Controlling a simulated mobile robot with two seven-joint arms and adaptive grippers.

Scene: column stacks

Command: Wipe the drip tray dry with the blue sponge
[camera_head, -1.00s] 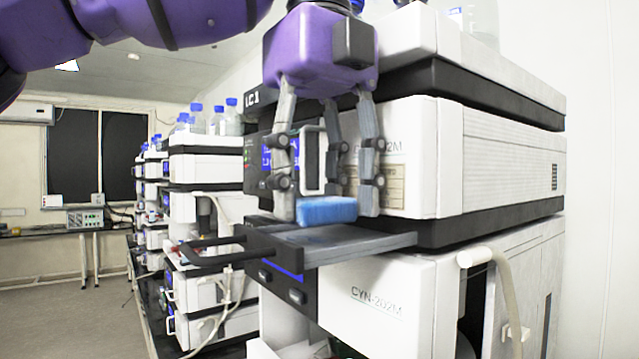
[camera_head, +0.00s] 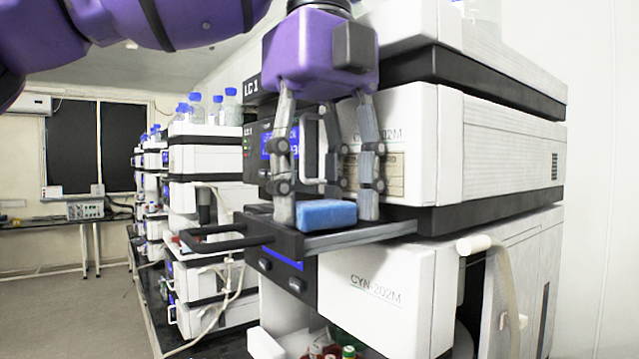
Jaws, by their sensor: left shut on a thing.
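The blue sponge (camera_head: 327,214) lies between the fingertips of my left gripper (camera_head: 326,212), which is shut on it. The gripper points straight down, and the sponge is at the top surface of the pulled-out drip tray (camera_head: 360,237). The sponge appears to touch the tray, toward its front end. The tray is dark grey with a black front and a black loop handle (camera_head: 212,238) sticking out to the left. I cannot make out any liquid on the tray. My right gripper does not show.
The tray juts from a white and black instrument stack (camera_head: 480,160). A white vertical handle (camera_head: 324,155) stands just behind the fingers. A hose (camera_head: 510,280) hangs at the lower right. More stacks with blue-capped bottles (camera_head: 231,104) stand at the left; open floor lies beyond.

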